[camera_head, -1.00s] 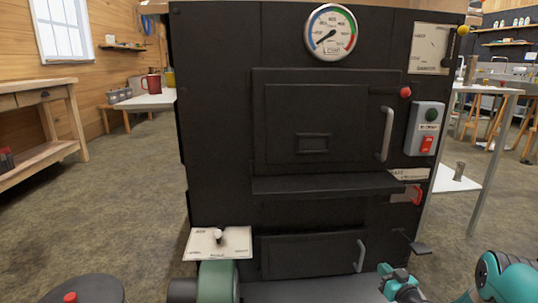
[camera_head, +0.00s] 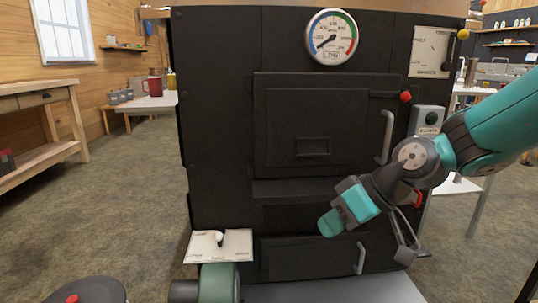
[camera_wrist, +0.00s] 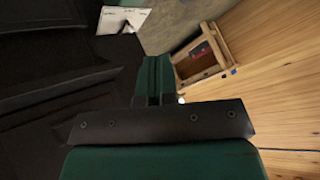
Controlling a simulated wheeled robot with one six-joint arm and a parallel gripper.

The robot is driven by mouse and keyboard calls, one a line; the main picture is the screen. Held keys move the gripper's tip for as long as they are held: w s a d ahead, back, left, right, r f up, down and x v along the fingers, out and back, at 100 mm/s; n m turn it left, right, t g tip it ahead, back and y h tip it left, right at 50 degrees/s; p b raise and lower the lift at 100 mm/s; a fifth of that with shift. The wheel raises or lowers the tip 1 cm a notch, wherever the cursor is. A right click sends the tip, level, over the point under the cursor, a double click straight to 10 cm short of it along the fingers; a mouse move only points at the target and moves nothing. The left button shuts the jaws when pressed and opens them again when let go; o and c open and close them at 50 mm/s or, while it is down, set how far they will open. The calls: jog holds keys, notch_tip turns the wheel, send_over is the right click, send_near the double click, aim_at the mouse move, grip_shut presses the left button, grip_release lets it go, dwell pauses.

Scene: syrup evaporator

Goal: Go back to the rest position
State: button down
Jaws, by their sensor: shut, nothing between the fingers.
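My gripper (camera_head: 332,222) is in front of the black evaporator (camera_head: 215,120), at the right of its lower half. Its teal fingers point down and left and look closed together, with nothing between them. In the wrist view my gripper (camera_wrist: 152,75) shows the same closed fingers. The firebox door (camera_head: 310,120) of the evaporator is shut, and its grey handle (camera_head: 386,137) is just above my arm. The lower door (camera_head: 305,255) also looks shut. My arm hides part of the control box (camera_head: 428,119) and the evaporator's right edge.
A white plate with a small lever (camera_head: 219,243) juts from the evaporator's lower left. A green cylindrical blower (camera_head: 217,284) stands below it. A wooden workbench (camera_head: 38,95) is at the left, with open floor between. A round gauge (camera_head: 331,36) is on top.

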jog(key=s+d+r+m+g+h, duration=0.1)
jog(key=s+d+h, duration=0.1)
jog(key=s, duration=0.8)
jog(key=s+d+r+g+h, duration=0.2)
jog(key=s, duration=0.9)
notch_tip(320, 180, up, 38)
jog(key=p, duration=3.8)
jog(key=shift+w+m+p, duration=0.2)
jog(key=shift+m+p, duration=0.1)
jog(key=shift+a, duration=0.1)
